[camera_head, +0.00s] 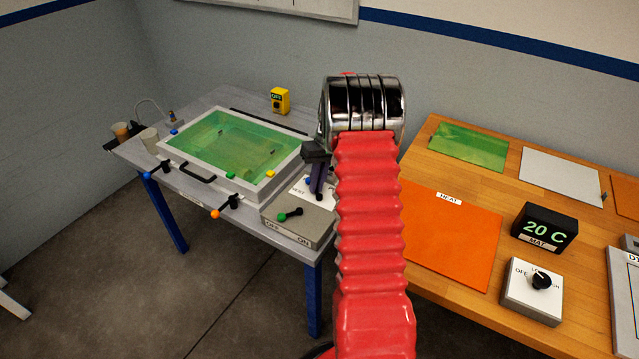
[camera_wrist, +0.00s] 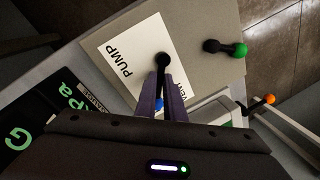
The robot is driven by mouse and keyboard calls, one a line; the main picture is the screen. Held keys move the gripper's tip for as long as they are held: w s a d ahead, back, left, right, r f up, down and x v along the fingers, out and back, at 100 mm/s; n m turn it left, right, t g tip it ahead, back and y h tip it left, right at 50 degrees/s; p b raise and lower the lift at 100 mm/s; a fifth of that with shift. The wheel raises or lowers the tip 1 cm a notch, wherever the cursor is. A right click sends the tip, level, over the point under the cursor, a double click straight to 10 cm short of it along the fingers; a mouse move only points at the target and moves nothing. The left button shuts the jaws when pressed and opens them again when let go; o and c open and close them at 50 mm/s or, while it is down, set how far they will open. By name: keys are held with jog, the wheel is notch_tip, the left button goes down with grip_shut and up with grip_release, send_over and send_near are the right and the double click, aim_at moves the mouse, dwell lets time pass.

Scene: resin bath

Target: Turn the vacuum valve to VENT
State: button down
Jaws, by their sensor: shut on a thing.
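The vacuum valve is a black-hubbed lever (camera_wrist: 162,60) with a blue end (camera_wrist: 158,103), on a white plate (camera_wrist: 125,45) marked PUMP and VENT. In the wrist view PUMP reads at the plate's left and VENT at its lower right, partly hidden by a finger. My gripper (camera_wrist: 166,100) is shut on the lever, with the blue end between its purple fingers. The lever runs from the hub down toward my gripper, its end beside the VENT word; its exact setting is unclear. In the head view my gripper (camera_head: 320,185) is over the plate (camera_head: 299,190), and the blue end shows beside it.
A grey switch box (camera_head: 295,225) with a green-knobbed lever (camera_head: 289,214), marked OFF and ON, sits close in front of the valve. The green resin bath (camera_head: 235,150) is to the left, with an orange-knobbed clamp (camera_head: 215,213). A wooden bench (camera_head: 500,190) stands at right.

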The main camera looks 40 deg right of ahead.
jog(key=n, duration=0.2)
jog(key=a+n, duration=0.1)
jog(key=shift+w+n+g, duration=0.3)
jog(key=shift+n, duration=0.1)
jog(key=shift+a+n+g, duration=0.2)
jog(key=shift+a+n, duration=0.05)
jog(key=shift+n, duration=0.6)
jog(key=shift+a+n+g, duration=0.2)
jog(key=shift+n, duration=0.65)
jog(key=shift+r, duration=0.1)
jog(key=c, duration=1.8)
grip_release()
jog(key=shift+s, duration=0.1)
jog(key=shift+c, duration=0.2)
jog(key=v, duration=1.3)
jog(key=shift+r, duration=0.3)
